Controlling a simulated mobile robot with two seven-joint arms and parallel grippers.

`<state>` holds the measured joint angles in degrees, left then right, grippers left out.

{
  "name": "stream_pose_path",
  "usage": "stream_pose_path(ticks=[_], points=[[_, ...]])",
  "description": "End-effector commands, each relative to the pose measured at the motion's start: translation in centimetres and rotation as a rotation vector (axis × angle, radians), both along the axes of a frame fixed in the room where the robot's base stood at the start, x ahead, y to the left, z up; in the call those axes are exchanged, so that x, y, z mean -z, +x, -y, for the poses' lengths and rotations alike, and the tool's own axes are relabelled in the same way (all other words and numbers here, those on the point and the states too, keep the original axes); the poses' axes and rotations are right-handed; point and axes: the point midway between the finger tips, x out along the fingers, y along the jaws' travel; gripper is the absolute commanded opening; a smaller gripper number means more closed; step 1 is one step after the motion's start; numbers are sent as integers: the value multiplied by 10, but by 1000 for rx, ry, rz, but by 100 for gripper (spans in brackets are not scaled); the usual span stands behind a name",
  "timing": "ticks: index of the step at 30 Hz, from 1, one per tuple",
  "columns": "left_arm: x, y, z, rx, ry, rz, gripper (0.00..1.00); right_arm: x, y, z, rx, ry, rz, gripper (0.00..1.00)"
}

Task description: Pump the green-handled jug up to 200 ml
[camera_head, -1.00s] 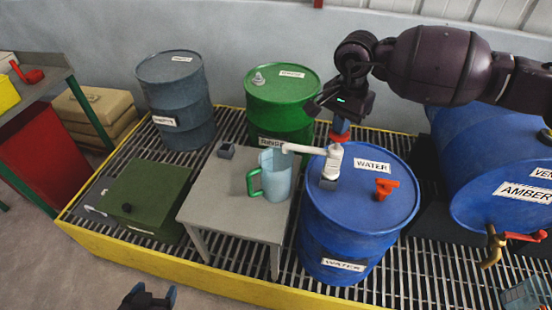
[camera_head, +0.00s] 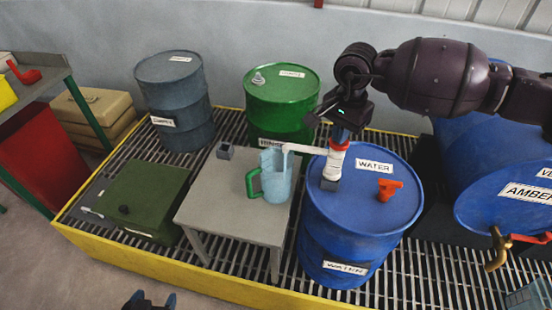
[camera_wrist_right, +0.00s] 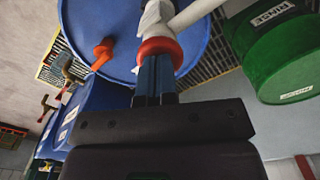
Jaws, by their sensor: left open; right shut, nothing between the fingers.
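The green-handled jug (camera_head: 275,179) is translucent light blue and stands upright on a small grey table (camera_head: 230,208). The white pump (camera_head: 333,165) with a red collar stands on the blue WATER drum (camera_head: 340,220), its spout reaching left over the jug. A pale stream seems to run from the spout into the jug; the level and markings are too small to read. My right gripper (camera_head: 341,132) is shut, fingers down against the pump's top at the red collar (camera_wrist_right: 160,50), gripping nothing. My left gripper (camera_head: 150,300) is open at the bottom edge, away from everything.
A green RINSE drum (camera_head: 283,105) and a grey drum (camera_head: 173,95) stand behind. A small grey cup (camera_head: 226,151) shares the table. An orange bung (camera_head: 388,189) sits on the water drum. A blue AMBER drum (camera_head: 500,205) with a brass tap lies at right.

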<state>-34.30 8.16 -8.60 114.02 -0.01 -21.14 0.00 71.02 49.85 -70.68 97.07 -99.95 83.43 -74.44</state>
Motion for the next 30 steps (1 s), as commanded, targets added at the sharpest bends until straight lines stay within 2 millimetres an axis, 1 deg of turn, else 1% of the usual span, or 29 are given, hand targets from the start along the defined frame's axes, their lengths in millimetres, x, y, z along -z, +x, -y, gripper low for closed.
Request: stream_pose_path(ticks=[1,10,30], points=[[3,-2,0,0,0,-5,71,5,-1,0,0,-1,-4,0],[1,-4,-1,-3,1,-7,71,0,-1,0,0,-1,-3,0],[-21,6,0,0,0,24,71,-39,0,0,0,-1,0,0]])
